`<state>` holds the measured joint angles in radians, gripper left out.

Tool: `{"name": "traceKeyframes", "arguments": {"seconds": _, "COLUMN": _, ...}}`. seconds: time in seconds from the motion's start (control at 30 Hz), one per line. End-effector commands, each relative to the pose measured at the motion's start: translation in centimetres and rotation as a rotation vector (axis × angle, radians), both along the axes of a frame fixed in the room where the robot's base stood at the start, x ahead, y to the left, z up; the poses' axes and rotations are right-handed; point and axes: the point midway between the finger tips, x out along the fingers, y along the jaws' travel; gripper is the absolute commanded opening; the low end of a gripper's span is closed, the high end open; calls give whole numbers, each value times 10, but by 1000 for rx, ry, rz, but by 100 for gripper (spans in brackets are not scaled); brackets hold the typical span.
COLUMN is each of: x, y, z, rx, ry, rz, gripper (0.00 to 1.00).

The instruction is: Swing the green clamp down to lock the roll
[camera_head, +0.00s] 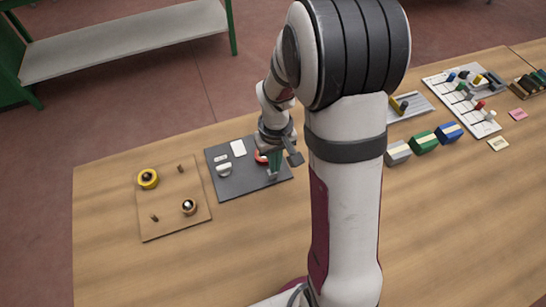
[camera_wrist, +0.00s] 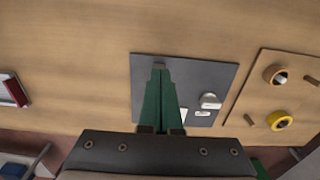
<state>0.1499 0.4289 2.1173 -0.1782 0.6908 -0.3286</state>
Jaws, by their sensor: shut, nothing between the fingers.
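My gripper (camera_head: 274,176) is over the right part of a dark grey plate (camera_head: 225,185). In the wrist view, two long green fingers lie together, shut and empty, with their tips (camera_wrist: 159,68) over the plate (camera_wrist: 205,75). A white rounded piece (camera_head: 224,169) sits on the plate's left side and also shows in the wrist view (camera_wrist: 210,101). A red piece (camera_head: 261,157) shows just left of the fingers in the head view, partly hidden by them. I cannot make out a green clamp apart from the green fingers. Whether the fingers touch anything is unclear.
A white card (camera_head: 238,148) and a small label lie on the dark plate. Coloured blocks (camera_head: 424,143) stand to the right, beyond my arm. The front table is clear.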

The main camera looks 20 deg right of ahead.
Motion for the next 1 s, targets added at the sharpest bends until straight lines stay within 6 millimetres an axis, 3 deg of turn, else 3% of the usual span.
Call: {"name": "traceKeyframes", "arguments": {"seconds": 1.0, "x": 30, "y": 0, "z": 5, "rx": 0, "ry": -1, "rz": 0, "gripper": 0}}
